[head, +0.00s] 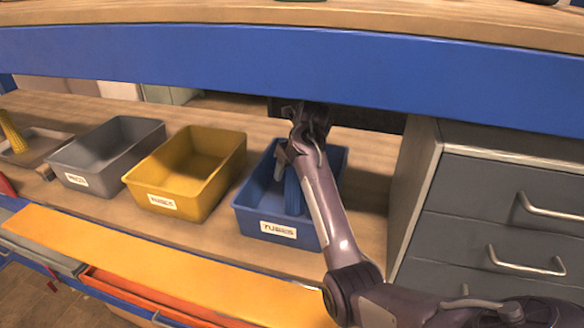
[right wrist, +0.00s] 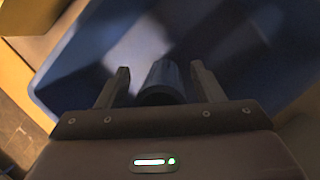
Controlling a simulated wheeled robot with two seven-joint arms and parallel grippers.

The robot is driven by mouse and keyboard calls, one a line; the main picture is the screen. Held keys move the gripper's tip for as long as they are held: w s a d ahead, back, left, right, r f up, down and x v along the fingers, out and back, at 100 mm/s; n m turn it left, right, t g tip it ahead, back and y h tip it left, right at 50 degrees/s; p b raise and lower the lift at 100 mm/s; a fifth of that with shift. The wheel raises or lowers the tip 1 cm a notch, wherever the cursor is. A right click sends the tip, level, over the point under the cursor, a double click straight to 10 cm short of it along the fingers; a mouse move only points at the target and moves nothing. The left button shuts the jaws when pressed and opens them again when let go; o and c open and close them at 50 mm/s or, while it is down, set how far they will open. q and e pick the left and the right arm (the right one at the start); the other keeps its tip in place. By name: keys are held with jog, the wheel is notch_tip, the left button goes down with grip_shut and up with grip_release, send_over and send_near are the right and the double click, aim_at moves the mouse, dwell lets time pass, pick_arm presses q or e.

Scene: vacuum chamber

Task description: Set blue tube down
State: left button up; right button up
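The blue tube (head: 293,192) is inside the blue bin (head: 243,222) labelled "TUBES". It looks ribbed and stands tilted or upright; my right arm hides part of it. My right gripper (head: 284,172) reaches down into that bin. In the right wrist view the tube's end (right wrist: 163,80) lies between the two fingers of the gripper (right wrist: 160,84). A gap shows on each side, so the fingers are open and seem not to touch the tube. The lower end of the tube is hidden. My left gripper is not in view.
A yellow bin (head: 170,205) and a grey bin (head: 75,180) stand left of the blue bin on the wooden shelf (head: 235,247). A blue-edged upper shelf (head: 200,58) hangs above. Grey drawers (head: 500,205) stand close on the right.

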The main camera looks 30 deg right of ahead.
jog(key=b+v, duration=0.1)
jog(key=v, duration=0.6)
jog(key=shift+d+r, duration=0.1)
jog(key=shift+s+r, duration=0.2)
jog(key=shift+r, duration=0.2)
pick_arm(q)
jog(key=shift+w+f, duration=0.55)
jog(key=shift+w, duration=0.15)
pick_arm(e)
jog(key=shift+f, duration=0.15)
